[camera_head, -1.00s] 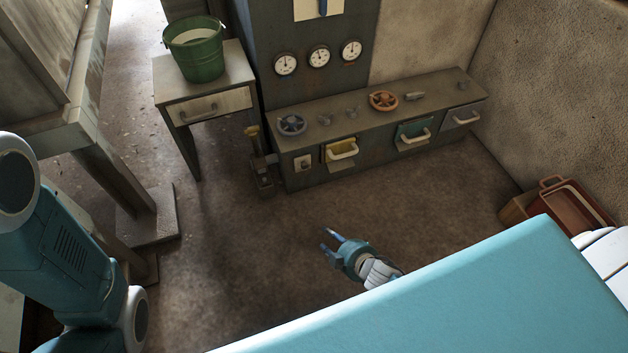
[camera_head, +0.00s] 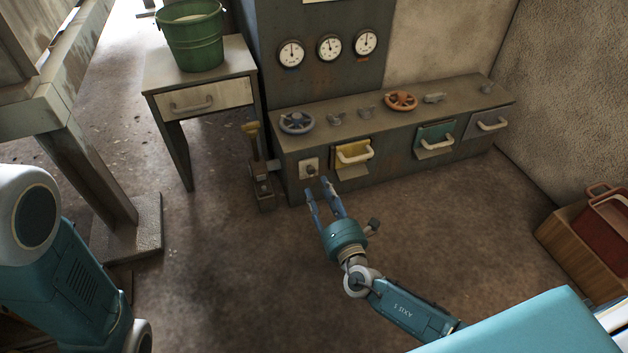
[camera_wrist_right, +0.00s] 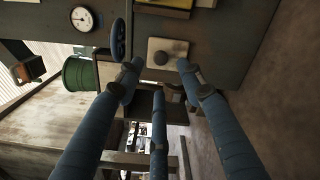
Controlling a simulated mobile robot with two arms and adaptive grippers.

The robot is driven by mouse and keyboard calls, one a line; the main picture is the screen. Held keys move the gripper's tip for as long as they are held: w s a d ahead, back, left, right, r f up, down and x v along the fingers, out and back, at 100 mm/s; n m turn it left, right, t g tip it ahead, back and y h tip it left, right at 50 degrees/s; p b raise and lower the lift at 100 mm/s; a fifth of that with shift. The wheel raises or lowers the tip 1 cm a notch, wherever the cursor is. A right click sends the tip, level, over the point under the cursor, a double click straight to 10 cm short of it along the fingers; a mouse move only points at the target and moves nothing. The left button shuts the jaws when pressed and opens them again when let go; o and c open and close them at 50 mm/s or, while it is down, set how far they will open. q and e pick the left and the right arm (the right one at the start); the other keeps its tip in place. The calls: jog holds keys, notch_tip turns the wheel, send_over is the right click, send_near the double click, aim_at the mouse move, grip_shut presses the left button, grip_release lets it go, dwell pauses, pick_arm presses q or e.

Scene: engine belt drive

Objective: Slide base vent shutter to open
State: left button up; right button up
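A small pale plate with a dark round knob (camera_head: 309,168) sits on the front of the low dark cabinet (camera_head: 390,160), near its left end. It may be the vent shutter; I cannot tell for sure. It also shows in the right wrist view (camera_wrist_right: 166,47), just beyond the fingertips. My right gripper (camera_head: 319,187) is open and empty in front of and below this plate, its blue fingers pointing at the cabinet. In the right wrist view my right gripper (camera_wrist_right: 160,67) shows its fingers spread around empty space, apart from the knob. My left gripper is out of view.
Yellow (camera_head: 353,153) and green (camera_head: 435,137) hatches with white handles stick out from the cabinet front. A lever on a floor stand (camera_head: 256,160) is left of the plate. A small table (camera_head: 201,97) bears a green bucket (camera_head: 192,38). Open floor lies before the cabinet.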

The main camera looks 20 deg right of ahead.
aim_at(312, 173)
jog(key=w+b, duration=0.2)
jog(key=w, duration=0.4)
jog(key=shift+w+a, duration=0.1)
jog(key=shift+w, duration=0.3)
jog(key=shift+f, duration=0.1)
grip_shut()
